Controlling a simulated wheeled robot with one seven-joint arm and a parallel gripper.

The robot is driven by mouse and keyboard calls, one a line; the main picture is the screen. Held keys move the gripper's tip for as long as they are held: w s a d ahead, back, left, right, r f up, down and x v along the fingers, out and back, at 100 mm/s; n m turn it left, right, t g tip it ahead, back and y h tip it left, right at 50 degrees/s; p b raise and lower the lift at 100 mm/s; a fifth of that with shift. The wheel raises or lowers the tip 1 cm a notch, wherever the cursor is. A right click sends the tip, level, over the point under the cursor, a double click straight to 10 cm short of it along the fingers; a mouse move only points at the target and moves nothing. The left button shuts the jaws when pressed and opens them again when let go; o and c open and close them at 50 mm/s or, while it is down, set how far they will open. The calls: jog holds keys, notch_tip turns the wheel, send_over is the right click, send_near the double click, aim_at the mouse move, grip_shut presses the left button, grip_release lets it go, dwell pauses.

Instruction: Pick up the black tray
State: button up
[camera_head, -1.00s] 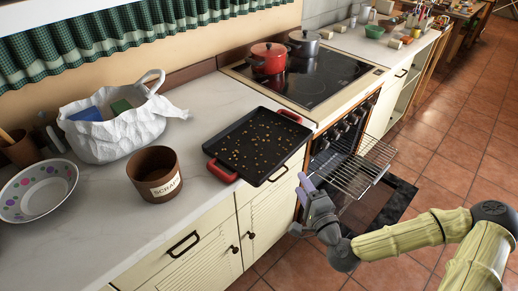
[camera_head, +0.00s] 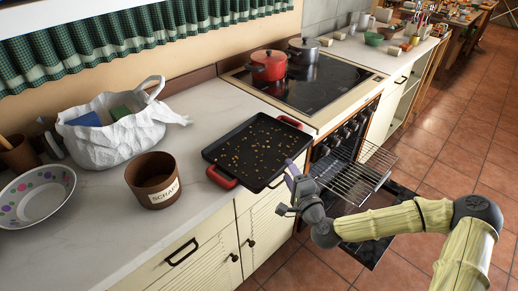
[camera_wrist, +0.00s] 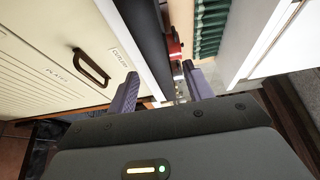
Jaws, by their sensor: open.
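The black tray (camera_head: 228,158) lies on the worktop beside the hob, its front edge at the counter's front edge. It has red handles at its left and right ends and many small brown crumbs on it. My gripper (camera_head: 288,190) is open and empty, just off the tray's front right side, in front of the cabinet. In the wrist view the tray (camera_wrist: 148,38) is a dark band beyond the open fingers (camera_wrist: 160,82), with a red handle (camera_wrist: 174,46) beside it. Nothing is between the fingers; whether a finger touches the tray I cannot tell.
A brown scraps pot (camera_head: 152,182), a white bag (camera_head: 112,140) and a dotted bowl (camera_head: 36,196) stand left of the tray. A red pot (camera_head: 268,66) and a grey pot (camera_head: 304,50) are on the hob. The open oven's rack (camera_head: 350,180) juts out beside my gripper.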

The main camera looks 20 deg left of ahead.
aim_at(284, 168)
jog(key=shift+p+x, duration=0.4)
jog(key=shift+x, duration=2.15)
jog(key=shift+s+a, duration=0.15)
grip_shut()
